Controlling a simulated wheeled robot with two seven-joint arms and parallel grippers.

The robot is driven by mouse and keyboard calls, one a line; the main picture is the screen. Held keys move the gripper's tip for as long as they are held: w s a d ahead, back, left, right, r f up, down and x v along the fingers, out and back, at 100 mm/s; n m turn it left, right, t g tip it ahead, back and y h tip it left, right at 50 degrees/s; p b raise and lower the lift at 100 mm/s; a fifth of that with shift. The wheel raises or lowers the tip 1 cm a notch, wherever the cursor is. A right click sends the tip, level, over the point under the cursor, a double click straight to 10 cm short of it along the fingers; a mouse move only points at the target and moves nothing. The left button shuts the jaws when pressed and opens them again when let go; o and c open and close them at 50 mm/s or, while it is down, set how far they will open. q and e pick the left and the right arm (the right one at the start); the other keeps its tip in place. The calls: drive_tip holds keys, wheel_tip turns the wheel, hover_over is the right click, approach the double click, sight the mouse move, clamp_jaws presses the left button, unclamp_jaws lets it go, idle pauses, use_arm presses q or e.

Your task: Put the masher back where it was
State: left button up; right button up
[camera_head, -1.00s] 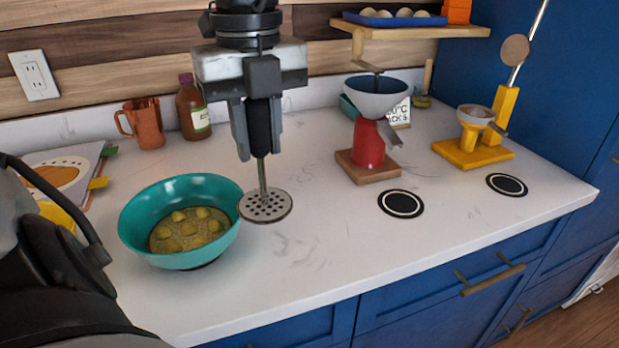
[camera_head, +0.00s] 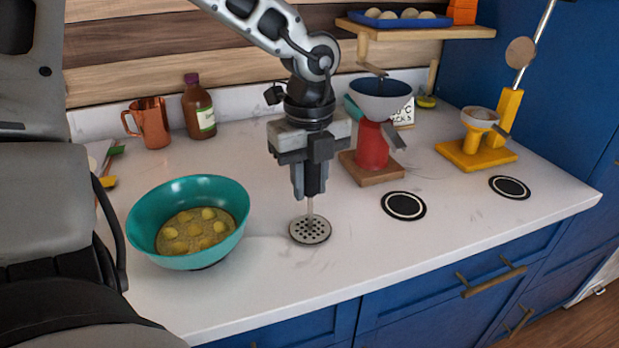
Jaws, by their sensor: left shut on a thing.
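The masher has a dark handle, a thin metal shaft and a round perforated metal disc (camera_head: 310,230). My left gripper (camera_head: 311,190) is shut on the masher's handle and holds it upright, disc down. The disc is right of the teal bowl, over the white counter; I cannot tell whether it touches the counter. The teal bowl (camera_head: 174,192) holds several yellowish lumps in a mash. A black round mat with a white ring (camera_head: 403,205) lies to the right of the disc. My right gripper is not in view.
A red mill with a blue-grey hopper (camera_head: 371,147) stands behind the mat on a wooden base. A yellow stand (camera_head: 475,153) and a second black mat (camera_head: 509,187) are at the right. A copper jug (camera_head: 152,124) and brown bottle (camera_head: 197,107) stand behind the bowl. The front counter is clear.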

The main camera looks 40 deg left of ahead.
use_arm(q)
drive_tip(key=shift+f+b, duration=0.3)
drive_tip(key=shift+b, duration=0.1)
drive_tip(key=o, duration=1)
drive_tip(key=shift+r, duration=0.15)
wheel_tip(320, 180, up, 12)
drive_tip(key=shift+r, duration=0.2)
drive_tip(key=shift+p, duration=0.3)
